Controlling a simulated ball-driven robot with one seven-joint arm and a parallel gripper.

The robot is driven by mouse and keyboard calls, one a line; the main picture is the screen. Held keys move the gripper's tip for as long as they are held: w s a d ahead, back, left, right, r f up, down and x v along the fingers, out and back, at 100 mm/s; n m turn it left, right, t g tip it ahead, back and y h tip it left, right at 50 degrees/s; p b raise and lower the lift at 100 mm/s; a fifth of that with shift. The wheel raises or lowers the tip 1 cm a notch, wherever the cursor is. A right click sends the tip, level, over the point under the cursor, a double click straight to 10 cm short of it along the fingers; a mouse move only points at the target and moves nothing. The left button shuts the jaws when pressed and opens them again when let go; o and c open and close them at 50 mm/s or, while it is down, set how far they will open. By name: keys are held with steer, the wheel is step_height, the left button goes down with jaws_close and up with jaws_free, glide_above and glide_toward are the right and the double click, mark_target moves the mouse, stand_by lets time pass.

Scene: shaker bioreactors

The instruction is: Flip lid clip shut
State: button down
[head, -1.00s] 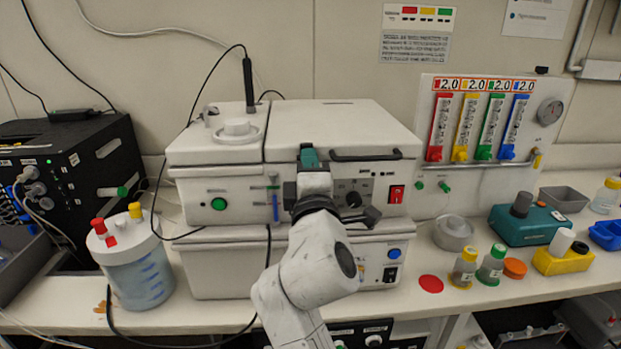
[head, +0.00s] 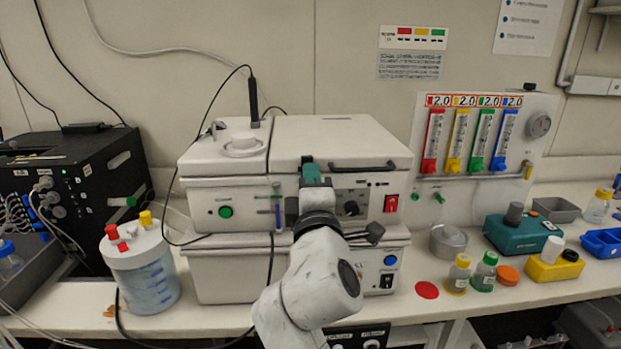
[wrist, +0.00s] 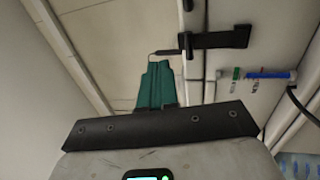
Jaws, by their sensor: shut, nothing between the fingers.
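The white bioreactor box (head: 240,256) stands on the bench with its broad lid (head: 340,140) down. A black bar handle (head: 363,166) runs along the lid's front edge; a black bracket-like part (wrist: 215,40) shows in the wrist view. My gripper (head: 310,172) has green fingers, shut and empty, at the lid's front edge just left of the handle. The fingers (wrist: 158,72) also show in the wrist view. I cannot make out the lid clip for certain; my gripper and wrist hide part of the front. A slim green-and-blue fitting (head: 277,207) is left of my gripper.
A white-lidded jar (head: 141,264) and a black unit (head: 70,190) stand on the left. A flowmeter panel (head: 480,150), a metal bowl (head: 450,242) and small bottles (head: 458,274) are on the right. A black cable hangs in front of the box.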

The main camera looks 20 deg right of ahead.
steer(key=s+a+r+b, duration=0.1)
steer(key=s+a, duration=0.2)
steer(key=s, duration=0.5)
steer(key=s+d+f+m+g+y, duration=0.1)
steer(key=s+d+f+m+g, duration=0.15)
steer(key=f, duration=0.65)
steer(key=s+d+f+m+g, duration=0.2)
steer(key=d+f+g, duration=0.2)
steer(key=f, duration=0.5)
steer(key=s+d+f+m+g+y, duration=0.1)
steer(key=s+d+f+m+g, duration=0.25)
steer(key=f, duration=0.55)
steer(key=s+f+m+g+y, duration=0.2)
steer(key=s+f+m+g, duration=0.1)
steer(key=s+f, duration=0.6)
steer(key=s+f+m+g+y, duration=0.2)
steer(key=s+f+m+g, duration=0.2)
steer(key=s+f, duration=0.5)
steer(key=s+g, duration=0.1)
steer(key=s, duration=0.5)
steer(key=shift+f+g, duration=0.3)
steer(key=shift+g, duration=0.1)
steer(key=c, duration=1.8)
jaws_free()
